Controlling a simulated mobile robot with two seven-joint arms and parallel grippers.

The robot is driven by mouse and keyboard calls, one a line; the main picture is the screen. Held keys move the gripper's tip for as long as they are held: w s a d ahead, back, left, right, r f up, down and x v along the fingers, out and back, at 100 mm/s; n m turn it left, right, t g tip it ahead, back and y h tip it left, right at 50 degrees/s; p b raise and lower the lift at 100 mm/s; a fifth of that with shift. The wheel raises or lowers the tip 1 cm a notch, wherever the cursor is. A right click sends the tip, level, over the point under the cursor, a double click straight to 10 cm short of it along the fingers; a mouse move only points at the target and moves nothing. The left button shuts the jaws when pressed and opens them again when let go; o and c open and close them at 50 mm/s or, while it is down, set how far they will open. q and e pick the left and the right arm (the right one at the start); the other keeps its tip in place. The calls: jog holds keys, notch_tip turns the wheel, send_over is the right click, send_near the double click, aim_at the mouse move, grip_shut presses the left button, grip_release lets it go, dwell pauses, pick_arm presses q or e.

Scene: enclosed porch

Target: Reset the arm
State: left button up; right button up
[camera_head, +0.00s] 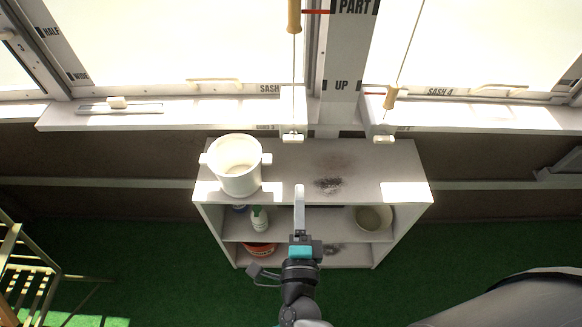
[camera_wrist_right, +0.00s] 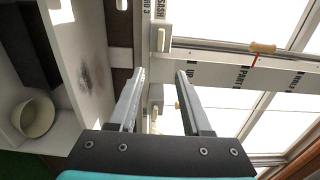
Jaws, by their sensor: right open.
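My right gripper (camera_head: 300,190) reaches up from the bottom of the head view, in front of the white shelf unit (camera_head: 365,190). Its fingertips overlap the shelf top in the picture, between a white pot and a dark smudge. In the right wrist view its two fingers (camera_wrist_right: 160,80) stand apart with nothing between them but the window wall behind. My left gripper does not show in either view.
A white two-handled pot (camera_head: 238,165) stands on the shelf top at left. A dark smudge (camera_head: 329,185) marks the top. Lower shelves hold a bottle (camera_head: 259,219) and a bowl (camera_head: 374,218). A folding chair (camera_head: 30,270) is at left; green floor (camera_head: 150,260) is open between.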

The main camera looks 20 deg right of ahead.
jog(key=s+a+f+n+g+y, duration=0.2)
jog(key=s+f+n+g+y, duration=0.15)
jog(key=f+n, duration=0.55)
jog(key=s+a+f+n+g+y, duration=0.1)
jog(key=s+f+n+g+y, duration=0.35)
jog(key=f, duration=0.95)
jog(key=s+d+f+n+g+h, duration=0.1)
jog(key=s+d+f+n+g, duration=0.1)
jog(key=s, duration=0.5)
jog(key=s+d+f+n+g+h, duration=0.1)
jog(key=s+d+f+n+g, duration=0.2)
jog(key=s+d+f+n, duration=0.2)
jog(key=s+d+f+n+g+h+b, duration=0.1)
jog(key=s+d+f+n+g, duration=0.2)
jog(key=s+f, duration=0.4)
jog(key=s+d, duration=0.1)
jog(key=s, duration=0.2)
jog(key=shift+w, duration=0.1)
